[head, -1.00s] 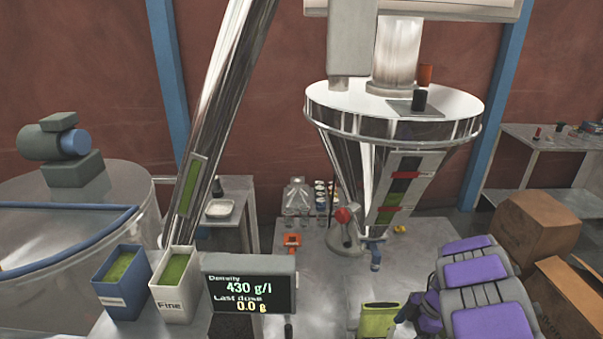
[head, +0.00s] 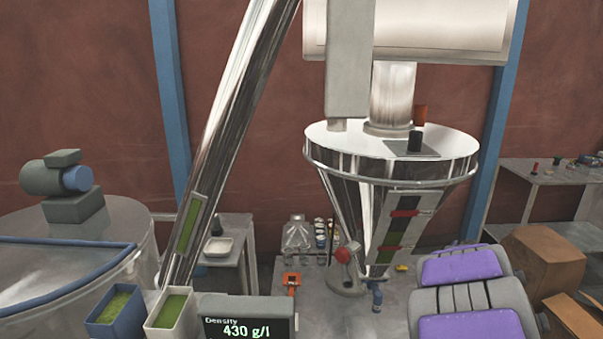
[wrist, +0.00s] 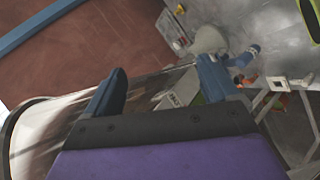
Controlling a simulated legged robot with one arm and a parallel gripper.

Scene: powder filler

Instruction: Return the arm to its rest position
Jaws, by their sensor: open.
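My gripper (wrist: 165,88) shows in the wrist view with its two blue-grey fingers apart and nothing between them. The purple and grey links of my arm (head: 462,290) fill the lower right of the head view, in front of the table. The gripper itself is out of sight in the head view. In the wrist view it is tilted, with metal equipment and a brownish-red wall beyond it.
The steel hopper (head: 390,155) stands over the metal table (head: 325,310). A display (head: 245,318) reads 430 g/l beside two bins of green powder, one white (head: 170,312), one blue (head: 115,312). Cardboard boxes (head: 545,262) stand right of my arm.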

